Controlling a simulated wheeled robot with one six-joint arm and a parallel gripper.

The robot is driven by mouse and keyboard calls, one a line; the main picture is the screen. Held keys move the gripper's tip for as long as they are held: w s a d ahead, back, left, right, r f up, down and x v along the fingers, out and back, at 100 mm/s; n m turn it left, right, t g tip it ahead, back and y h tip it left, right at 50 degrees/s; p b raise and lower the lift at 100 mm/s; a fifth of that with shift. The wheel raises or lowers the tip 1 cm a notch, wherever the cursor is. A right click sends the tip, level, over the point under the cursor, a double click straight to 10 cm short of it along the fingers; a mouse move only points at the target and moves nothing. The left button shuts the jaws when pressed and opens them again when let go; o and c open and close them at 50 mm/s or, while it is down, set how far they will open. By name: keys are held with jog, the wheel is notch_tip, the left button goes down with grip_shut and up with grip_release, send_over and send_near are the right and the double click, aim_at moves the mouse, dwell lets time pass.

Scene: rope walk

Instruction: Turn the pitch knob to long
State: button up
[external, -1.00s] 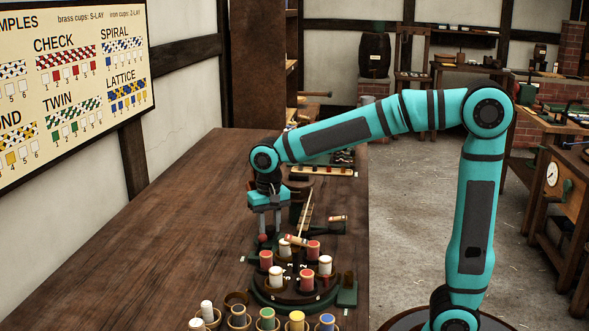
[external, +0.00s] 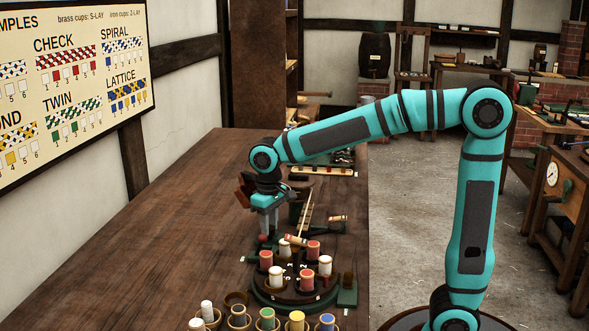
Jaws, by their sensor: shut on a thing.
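My gripper (external: 264,235) points straight down at the back left of the round bobbin machine (external: 270,297). Its fingers are shut on a small red knob (external: 262,239), taken to be the pitch knob. The knob is mostly hidden between and below the fingertips. Its marking and any "long" label are too small or covered to read.
Red and white bobbins (external: 313,249) stand on the round machine close to the gripper. Several cups with coloured bobbins (external: 297,321) line the front. A sample board (external: 75,85) hangs on the left wall. The left part of the wooden bench (external: 165,245) is clear.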

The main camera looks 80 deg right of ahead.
aim_at(270, 228)
jog(key=shift+n, duration=1.2)
jog(key=o, duration=1)
jog(key=shift+c, duration=0.2)
jog(key=shift+r, duration=0.1)
notch_tip(270, 228, up, 17)
jog(key=shift+d, duration=0.15)
jog(key=shift+s+r, duration=0.1)
jog(key=shift+r, duration=0.05)
jog(key=s+a+r+t, duration=0.2)
jog(key=s+t, duration=0.3)
jog(key=s, duration=0.2)
jog(key=s+a+r+n+t, duration=0.1)
jog(key=s+a+r+t, duration=0.1)
jog(key=s+t, duration=0.4)
jog(key=s+a+r+n+t, duration=0.1)
jog(key=s+r+t, duration=0.3)
jog(key=s, duration=0.6)
jog(key=shift+a+r+t, duration=0.25)
jog(key=shift+a+t, duration=0.65)
jog(key=shift+t, duration=0.3)
